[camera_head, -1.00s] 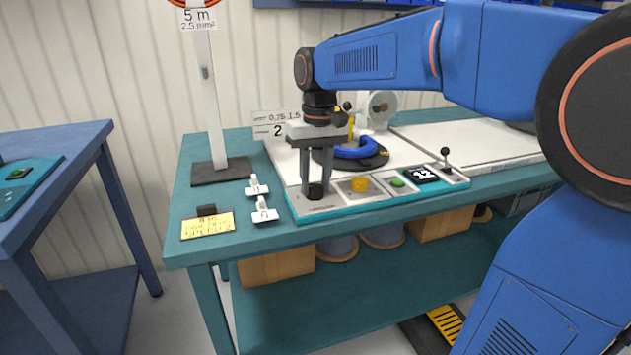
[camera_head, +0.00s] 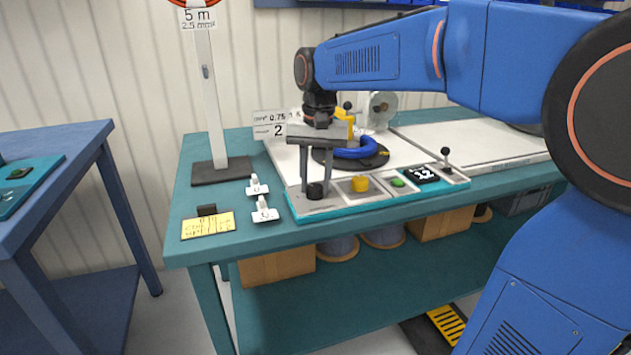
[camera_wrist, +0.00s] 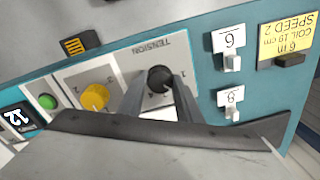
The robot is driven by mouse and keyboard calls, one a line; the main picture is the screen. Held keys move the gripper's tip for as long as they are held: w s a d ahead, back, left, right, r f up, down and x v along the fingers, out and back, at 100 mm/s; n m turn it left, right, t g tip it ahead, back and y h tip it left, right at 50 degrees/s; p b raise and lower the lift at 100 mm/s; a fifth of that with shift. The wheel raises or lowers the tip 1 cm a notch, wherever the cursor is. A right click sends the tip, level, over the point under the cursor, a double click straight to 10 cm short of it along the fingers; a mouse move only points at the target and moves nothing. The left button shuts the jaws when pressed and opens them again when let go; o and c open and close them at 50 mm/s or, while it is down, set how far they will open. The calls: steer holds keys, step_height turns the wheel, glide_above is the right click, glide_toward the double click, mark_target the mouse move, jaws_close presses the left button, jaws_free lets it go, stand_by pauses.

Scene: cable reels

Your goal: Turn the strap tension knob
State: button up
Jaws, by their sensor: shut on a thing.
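The black tension knob (camera_wrist: 160,79) sits on a light plate marked "TENSION" in the wrist view. In the head view the knob (camera_head: 317,190) is at the left end of the teal-edged control panel (camera_head: 345,205). My gripper (camera_wrist: 158,85) reaches down from above with one finger on each side of the knob and is shut on it. My gripper (camera_head: 316,182) hides part of the knob in the head view.
Beside it on the panel are a yellow knob (camera_head: 360,184), a green button (camera_head: 398,183), a dark display (camera_head: 421,174) and a black-topped lever (camera_head: 446,160). A blue coil (camera_head: 362,149) lies behind. Numbered hooks (camera_head: 264,210) and a yellow note (camera_head: 208,224) lie left.

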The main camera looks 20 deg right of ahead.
mark_target(319, 187)
steer(key=o, duration=1)
steer(key=shift+o, duration=0.2)
steer(key=shift+r, duration=0.1)
step_height(319, 187, up, 17)
steer(key=shift+s+d, duration=0.15)
steer(key=shift+d, duration=0.15)
